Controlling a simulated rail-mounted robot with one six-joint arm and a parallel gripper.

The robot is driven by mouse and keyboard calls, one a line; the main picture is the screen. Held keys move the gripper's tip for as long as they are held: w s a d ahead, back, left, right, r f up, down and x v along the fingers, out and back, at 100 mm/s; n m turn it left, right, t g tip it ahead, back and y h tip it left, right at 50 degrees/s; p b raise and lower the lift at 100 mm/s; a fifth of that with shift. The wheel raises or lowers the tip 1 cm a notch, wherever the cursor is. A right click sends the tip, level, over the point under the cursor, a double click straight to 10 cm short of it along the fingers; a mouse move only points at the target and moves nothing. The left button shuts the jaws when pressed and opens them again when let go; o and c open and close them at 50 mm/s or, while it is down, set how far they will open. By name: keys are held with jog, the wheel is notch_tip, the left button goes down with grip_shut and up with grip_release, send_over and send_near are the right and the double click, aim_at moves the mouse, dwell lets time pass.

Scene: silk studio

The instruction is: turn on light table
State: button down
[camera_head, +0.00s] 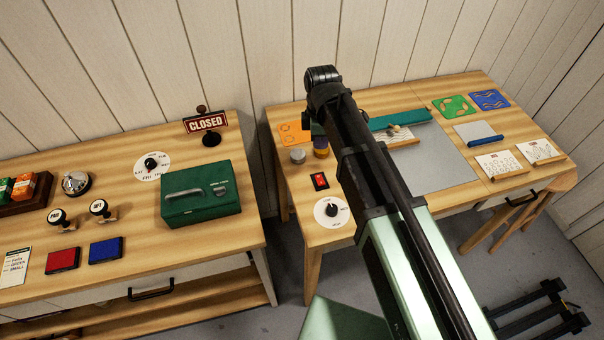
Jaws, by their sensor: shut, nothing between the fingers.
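The light table seems to be the flat grey panel (432,170) set in the right-hand wooden table; it looks dull and unlit, and my arm crosses its left part. A small red switch in a black frame (319,181) lies on that table to the left of the panel. A white round dial with a black knob (331,211) lies just in front of the switch. My arm reaches up from the bottom right across the table, passing to the right of the switch. My gripper's fingers do not show; the arm's far end hides that part.
A grey round tin (298,156) and a yellow-and-dark jar (321,147) stand behind the switch. A teal bar (400,120) lies along the panel's back. The left table (130,230) holds a green box (200,194) and a CLOSED sign (206,124). A gap separates the tables.

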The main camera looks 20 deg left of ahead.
aim_at(322, 183)
jog(key=n, duration=0.3)
jog(key=shift+d, duration=0.25)
jog(key=shift+f, duration=0.1)
jog(key=f+b, duration=0.4)
jog(key=s+f+b, duration=0.1)
jog(key=f+b, duration=0.4)
jog(key=d+f+b, duration=0.1)
jog(key=f+b, duration=0.4)
jog(key=shift+s, duration=0.15)
jog(key=shift+r, duration=0.1)
jog(key=shift+d, duration=0.1)
